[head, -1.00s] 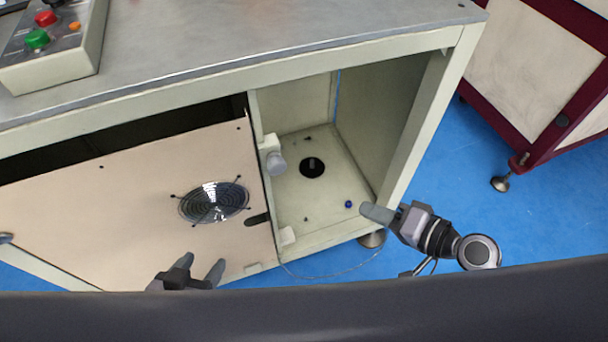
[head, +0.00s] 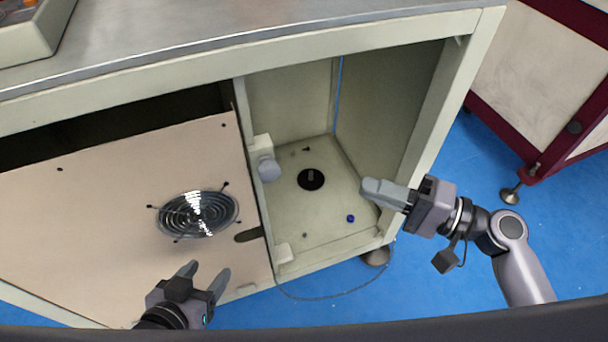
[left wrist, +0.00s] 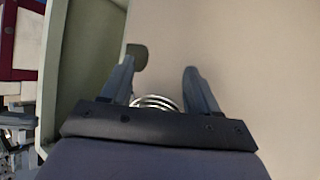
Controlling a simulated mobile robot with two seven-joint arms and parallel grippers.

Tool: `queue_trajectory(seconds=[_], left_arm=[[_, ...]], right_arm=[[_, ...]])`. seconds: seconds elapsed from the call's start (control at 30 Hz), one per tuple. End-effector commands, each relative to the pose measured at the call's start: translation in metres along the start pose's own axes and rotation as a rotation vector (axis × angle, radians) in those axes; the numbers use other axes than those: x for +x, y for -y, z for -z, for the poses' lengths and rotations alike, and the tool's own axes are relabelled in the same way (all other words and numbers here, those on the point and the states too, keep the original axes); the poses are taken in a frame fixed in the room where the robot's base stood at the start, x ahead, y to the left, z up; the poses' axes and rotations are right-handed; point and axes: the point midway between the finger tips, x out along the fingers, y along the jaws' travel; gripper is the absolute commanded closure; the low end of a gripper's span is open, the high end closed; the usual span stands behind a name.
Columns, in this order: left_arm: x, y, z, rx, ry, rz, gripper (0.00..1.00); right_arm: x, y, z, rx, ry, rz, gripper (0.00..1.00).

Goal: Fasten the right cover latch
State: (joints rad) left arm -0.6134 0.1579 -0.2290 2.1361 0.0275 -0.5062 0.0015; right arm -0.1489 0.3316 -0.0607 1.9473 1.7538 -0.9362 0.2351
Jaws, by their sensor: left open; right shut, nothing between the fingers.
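The beige cover panel (head: 100,200) leans at a tilt across the left cabinet opening, with a dark gap above its top edge. A pale block with a grey round knob (head: 268,168), seemingly the right cover latch, sits on the post beside the panel's right edge. My left gripper (head: 205,272) is open and empty in front of the panel's lower part, below the fan grille and apart from the knob. In the left wrist view its open fingers (left wrist: 157,78) face the panel (left wrist: 260,60). My right gripper (head: 367,189) is shut and empty before the right compartment.
The open right compartment (head: 325,215) holds a black disc (head: 311,179) and a small blue part (head: 351,218). A maroon-framed cabinet (head: 545,90) stands right; blue floor lies between.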

Motion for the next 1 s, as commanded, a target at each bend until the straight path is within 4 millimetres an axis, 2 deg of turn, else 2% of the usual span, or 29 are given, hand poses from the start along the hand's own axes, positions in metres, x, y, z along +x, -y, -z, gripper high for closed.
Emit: queue_trajectory(seconds=[0.17,0.6,0.8,1.0], left_arm=[[0.000,0.000,-0.001,-0.002,0.002,0.000,0.40],[0.000,0.002,-0.004,-0.014,0.008,0.008,0.40],[-0.001,0.003,-0.004,-0.016,0.014,0.010,0.40],[-0.001,0.003,-0.006,-0.017,0.017,0.011,0.40]], right_arm=[[0.015,0.001,0.000,0.000,0.001,0.002,1.00],[0.104,0.001,0.000,0.000,0.000,0.003,1.00],[0.122,0.000,-0.022,0.003,0.000,0.001,1.00],[0.128,0.000,-0.028,0.001,0.000,0.000,1.00]])
